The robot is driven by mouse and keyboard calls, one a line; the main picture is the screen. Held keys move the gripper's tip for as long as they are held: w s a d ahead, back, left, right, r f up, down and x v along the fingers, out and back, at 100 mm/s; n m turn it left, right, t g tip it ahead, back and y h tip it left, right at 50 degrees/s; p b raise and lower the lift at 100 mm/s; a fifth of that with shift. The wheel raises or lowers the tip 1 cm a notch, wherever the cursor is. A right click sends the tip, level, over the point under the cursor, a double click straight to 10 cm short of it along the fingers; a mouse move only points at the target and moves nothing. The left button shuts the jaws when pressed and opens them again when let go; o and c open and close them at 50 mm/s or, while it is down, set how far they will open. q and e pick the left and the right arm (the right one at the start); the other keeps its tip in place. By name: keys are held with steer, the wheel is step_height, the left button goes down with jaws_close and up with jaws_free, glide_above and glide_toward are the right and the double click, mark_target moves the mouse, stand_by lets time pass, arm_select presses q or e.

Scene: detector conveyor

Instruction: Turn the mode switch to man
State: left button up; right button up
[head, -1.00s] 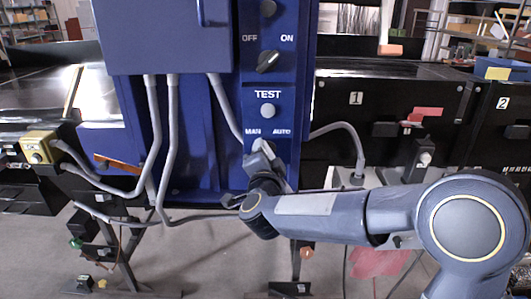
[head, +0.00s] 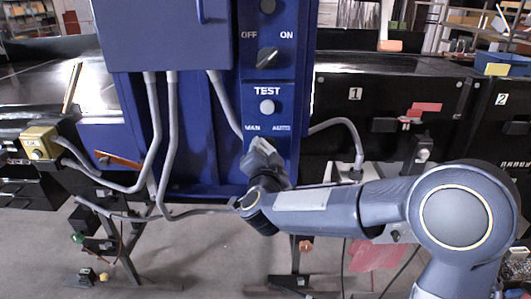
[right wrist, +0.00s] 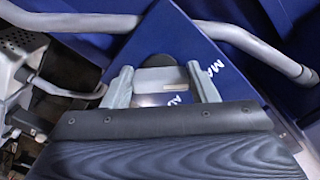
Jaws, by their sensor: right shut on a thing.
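The mode switch sits low on the blue panel (head: 286,152), below the MAN and AUTO labels. In the head view my gripper hides its knob. In the right wrist view the dark round top of the mode switch (right wrist: 158,59) shows between the fingers. My right gripper (head: 262,146) is at the switch, and its fingers (right wrist: 162,84) are shut on it from both sides. The panel and its lettering look tilted in the wrist view, so the gripper is rolled relative to the panel. I cannot read which label the knob points to. My left gripper is not in view.
Above are a TEST button (head: 267,107) and an OFF/ON knob (head: 267,58). Grey conduits (head: 166,140) run down the left, and another conduit (head: 342,122) bends right of the panel. The black conveyor (head: 390,95) extends to the right.

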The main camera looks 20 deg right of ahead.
steer(key=o, duration=1)
steer(key=shift+s, duration=0.1)
steer(key=b+v, duration=0.1)
steer(key=v, duration=0.6)
steer(key=shift+s+a+b, duration=0.1)
steer(key=shift+s+b, duration=0.25)
